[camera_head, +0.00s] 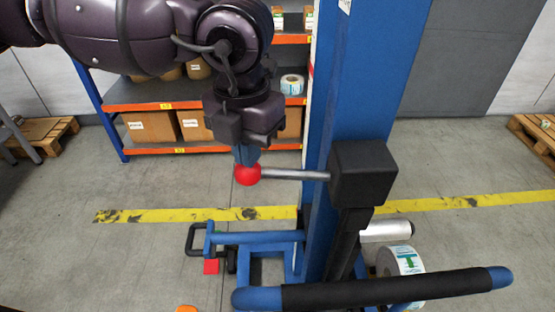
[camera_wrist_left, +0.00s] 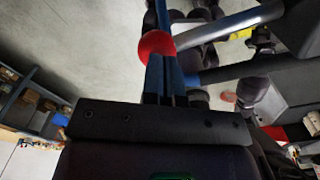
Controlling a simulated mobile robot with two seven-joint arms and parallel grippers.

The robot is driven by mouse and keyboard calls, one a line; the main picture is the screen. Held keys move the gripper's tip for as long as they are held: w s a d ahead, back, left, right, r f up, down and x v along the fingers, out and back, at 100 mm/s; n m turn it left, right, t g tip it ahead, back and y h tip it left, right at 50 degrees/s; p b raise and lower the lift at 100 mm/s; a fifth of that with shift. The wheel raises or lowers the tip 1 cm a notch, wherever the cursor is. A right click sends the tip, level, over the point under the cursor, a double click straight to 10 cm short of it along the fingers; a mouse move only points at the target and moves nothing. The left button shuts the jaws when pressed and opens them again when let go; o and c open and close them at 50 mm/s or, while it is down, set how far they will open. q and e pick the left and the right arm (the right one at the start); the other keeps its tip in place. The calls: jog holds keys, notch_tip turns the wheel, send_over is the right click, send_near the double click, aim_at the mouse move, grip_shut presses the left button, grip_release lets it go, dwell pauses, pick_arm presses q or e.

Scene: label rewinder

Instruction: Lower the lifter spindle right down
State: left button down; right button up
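The lifter is a blue column (camera_head: 350,95) with a black box (camera_head: 362,172) on it. A grey lever (camera_head: 297,174) reaches left from the box and ends in a red knob (camera_head: 247,175). A silver spindle (camera_head: 388,231) sticks out low on the column's right side. My left gripper (camera_head: 246,156) points down with its blue fingertips at the top of the knob. In the left wrist view the gripper (camera_wrist_left: 165,76) has its fingers close together, partly covering the red knob (camera_wrist_left: 154,45). Touch is hard to judge. My right gripper is not in view.
A black-sleeved handlebar (camera_head: 385,289) crosses the front. A label roll (camera_head: 402,262) lies below the spindle. The blue base frame (camera_head: 258,238) stands left of the column. Orange-edged shelves (camera_head: 165,105) with boxes stand behind. Yellow tape (camera_head: 160,215) marks the open floor.

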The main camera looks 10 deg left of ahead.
pick_arm(q)
jog(key=shift+f+b, duration=0.7)
jog(key=shift+f, duration=1.1)
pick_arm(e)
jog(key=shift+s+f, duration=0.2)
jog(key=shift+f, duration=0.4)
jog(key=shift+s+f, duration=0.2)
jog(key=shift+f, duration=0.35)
pick_arm(q)
jog(key=shift+r, duration=0.1)
dwell(2.0)
notch_tip(320, 180, up, 9)
jog(key=p, duration=0.5)
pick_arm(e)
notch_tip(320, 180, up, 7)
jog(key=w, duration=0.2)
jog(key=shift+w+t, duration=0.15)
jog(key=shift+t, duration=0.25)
